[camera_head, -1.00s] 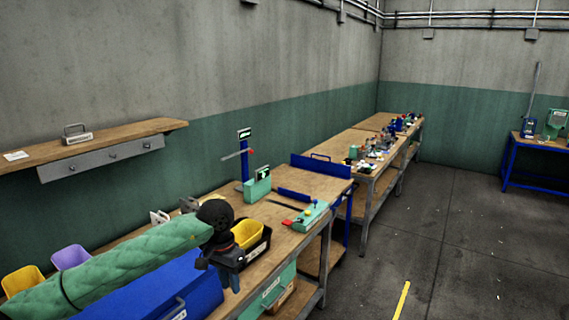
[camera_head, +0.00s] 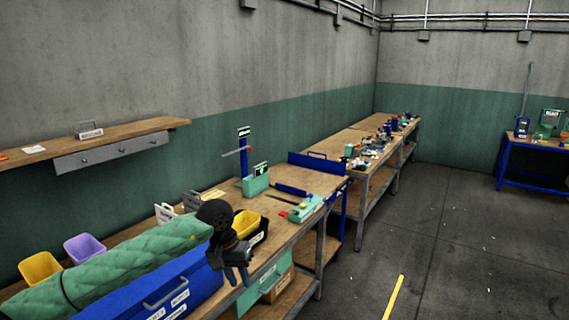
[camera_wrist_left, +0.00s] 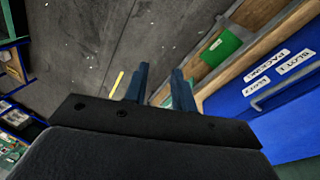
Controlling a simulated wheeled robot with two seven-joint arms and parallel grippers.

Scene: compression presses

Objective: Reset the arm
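My left arm in its green quilted sleeve comes in from the left in the head view. My left gripper (camera_head: 238,283) hangs from its end, pointing down, beside the front edge of the workbench (camera_head: 281,237). In the left wrist view its two blue fingers (camera_wrist_left: 160,75) stand apart with nothing between them, above the grey floor. My right gripper is in neither view.
A blue box (camera_head: 145,294) with labels is below my left arm. A yellow bin (camera_head: 245,222) stands just behind the gripper. A press with a blue post (camera_head: 243,158) stands farther along the bench. The floor (camera_head: 450,250) at right is clear.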

